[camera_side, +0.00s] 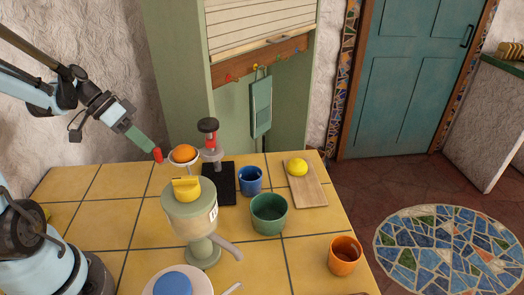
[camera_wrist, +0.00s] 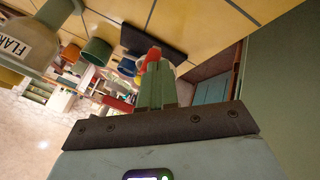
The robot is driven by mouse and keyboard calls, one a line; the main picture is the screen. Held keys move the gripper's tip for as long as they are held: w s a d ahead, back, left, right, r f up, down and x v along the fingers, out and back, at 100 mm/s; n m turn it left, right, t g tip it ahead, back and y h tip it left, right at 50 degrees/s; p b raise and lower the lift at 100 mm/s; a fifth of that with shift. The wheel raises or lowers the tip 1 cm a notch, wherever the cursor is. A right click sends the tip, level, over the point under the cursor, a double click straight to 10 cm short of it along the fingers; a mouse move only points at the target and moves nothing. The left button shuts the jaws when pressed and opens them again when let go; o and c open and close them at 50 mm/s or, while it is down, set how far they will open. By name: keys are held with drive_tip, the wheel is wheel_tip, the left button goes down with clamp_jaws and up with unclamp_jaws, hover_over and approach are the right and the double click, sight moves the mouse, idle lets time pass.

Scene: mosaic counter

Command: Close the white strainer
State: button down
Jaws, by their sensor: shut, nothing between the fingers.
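A small white round holder (camera_side: 172,160), which I take to be the white strainer, sits beside a stand with a dark knob (camera_side: 208,126) and red parts on a black mat (camera_side: 222,196). An orange fruit (camera_side: 184,153) rests in it. Whether the holder is hinged or joined to the stand I cannot tell. My gripper (camera_side: 157,154) has green fingers with red tips. It is shut and empty, just left of the holder and a little apart from it in the picture. In the wrist view my gripper (camera_wrist: 153,56) points toward the black mat (camera_wrist: 150,42); the strainer is not clear there.
A green flakes dispenser (camera_side: 189,213) with a yellow knob stands in front. A blue cup (camera_side: 250,181), green pot (camera_side: 268,216), orange cup (camera_side: 343,258) and board (camera_side: 309,190) with a lemon (camera_side: 298,167) are to the right. A plate (camera_side: 152,289) is at the front.

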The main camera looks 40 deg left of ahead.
drive_tip(key=d+n+t+y, duration=0.2)
drive_tip(key=d+n, duration=0.2)
drive_tip(key=d, duration=1.5)
drive_tip(key=shift+w+n, duration=0.25)
drive_tip(key=shift+n, duration=0.15)
idle(0.5)
drive_tip(key=shift+d, duration=0.15)
drive_tip(key=shift+r, duration=0.1)
idle(0.4)
drive_tip(key=shift+v, duration=3.55)
drive_tip(key=w+a+f+m+y, duration=0.1)
drive_tip(key=y, duration=0.1)
drive_tip(key=w+a+f+m+y, duration=0.1)
drive_tip(key=w+a+m+y, duration=0.1)
drive_tip(key=shift+w+f+t, duration=0.1)
drive_tip(key=shift+w+t, duration=0.25)
drive_tip(key=shift+t, duration=0.05)
